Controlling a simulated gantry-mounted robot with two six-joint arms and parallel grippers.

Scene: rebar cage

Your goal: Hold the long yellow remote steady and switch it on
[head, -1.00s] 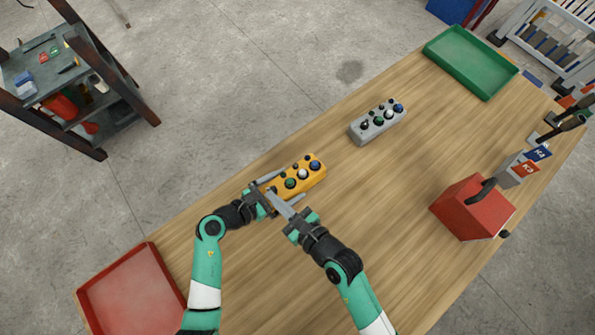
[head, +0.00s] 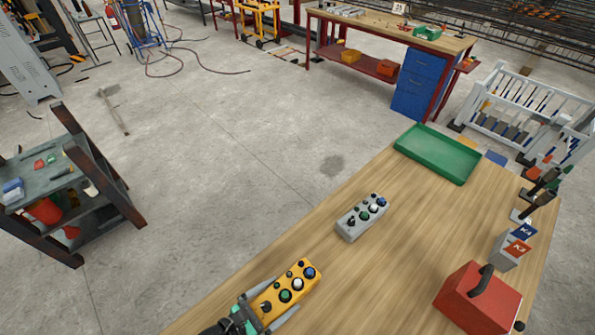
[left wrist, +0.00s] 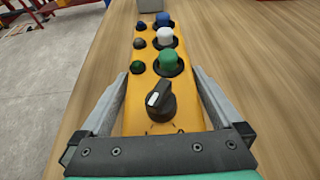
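The long yellow remote (head: 290,287) lies on the wooden table at the bottom of the head view. It carries blue, white and green buttons and smaller ones beside them. In the left wrist view the yellow remote (left wrist: 145,88) runs away from me, its black rotary knob (left wrist: 160,101) with a white mark nearest. My left gripper (head: 268,308) is at the remote's near end. In the wrist view its two fingers (left wrist: 158,78) lie along both sides of the remote and appear closed on it, with the knob between them. My right gripper is out of view.
A shorter grey remote (head: 362,217) lies farther up the table. A green tray (head: 437,153) is at the far end, and a red box (head: 478,298) with a black handle stands at the right. The table between the remotes and the red box is clear.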

